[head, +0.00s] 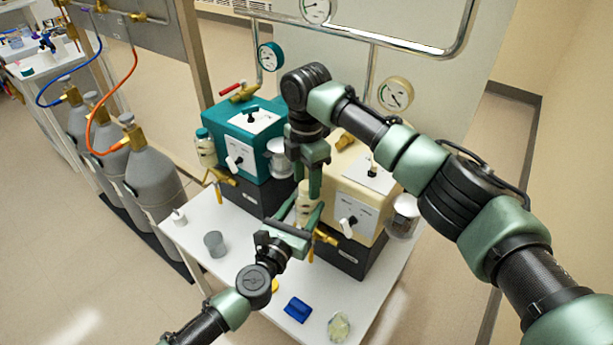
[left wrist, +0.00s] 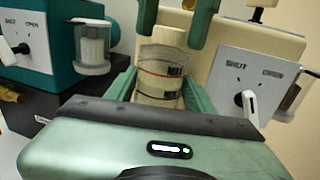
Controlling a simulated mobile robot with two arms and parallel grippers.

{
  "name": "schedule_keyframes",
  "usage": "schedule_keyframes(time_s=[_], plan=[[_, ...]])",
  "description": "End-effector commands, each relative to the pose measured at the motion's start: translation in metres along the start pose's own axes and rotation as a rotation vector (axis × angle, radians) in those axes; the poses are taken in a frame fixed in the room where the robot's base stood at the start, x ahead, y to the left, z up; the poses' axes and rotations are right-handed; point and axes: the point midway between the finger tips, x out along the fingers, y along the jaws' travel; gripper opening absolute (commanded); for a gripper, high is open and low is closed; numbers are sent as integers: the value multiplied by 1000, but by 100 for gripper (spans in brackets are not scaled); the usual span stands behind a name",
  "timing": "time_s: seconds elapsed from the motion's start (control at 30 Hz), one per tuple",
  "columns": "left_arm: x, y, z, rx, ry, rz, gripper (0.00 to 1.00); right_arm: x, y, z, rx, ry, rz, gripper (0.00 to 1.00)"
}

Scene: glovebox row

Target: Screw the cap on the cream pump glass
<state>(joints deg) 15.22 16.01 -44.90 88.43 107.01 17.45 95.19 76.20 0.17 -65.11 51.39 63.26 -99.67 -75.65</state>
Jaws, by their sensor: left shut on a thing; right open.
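The cream pump (head: 360,190) stands on the white table, and its glass (head: 306,205) hangs at its front left side. In the left wrist view the glass (left wrist: 160,88) is upright, with a label and a red line. Its top part is plain cream; I cannot tell whether that is the cap seated on it. My left gripper (head: 300,215) is shut on the glass from the front, a finger on each side. My right gripper (head: 308,178) points down from above. Its open fingers (left wrist: 177,22) stand either side of the glass's top, apart.
The teal pump (head: 243,140) with its own glass (head: 205,150) stands to the left. A grey cup (head: 215,243), a blue object (head: 297,309) and a pale greenish object (head: 339,326) lie on the table (head: 235,275). Brass taps (head: 325,237) jut out near my left gripper. Grey cylinders (head: 150,180) stand beyond the table's left edge.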

Motion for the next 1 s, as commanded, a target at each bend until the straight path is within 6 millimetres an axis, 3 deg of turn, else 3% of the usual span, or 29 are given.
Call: schedule_keyframes(time_s=[0.07,0.2,0.23,0.43,0.7,0.93,0.97,1.0], plan=[[0,0,-1,1,1,1,0,0,0,0,0,0,0,42],[0,0,-1,1,1,1,0,0,0,0,0,0,0,4],[0,0,-1,0,1,1,0,0,0,0,0,0,0,0],[0,0,-1,0,1,1,0,0,0,0,31,0,0,0],[0,0,-1,0,1,1,0,0,0,-1,293,0,-2,0],[0,0,-1,0,1,1,0,0,0,0,298,0,-2,0],[0,0,-1,0,1,1,0,0,0,0,298,0,-2,32],[0,0,-1,0,1,1,0,0,0,0,297,0,-1,43]])
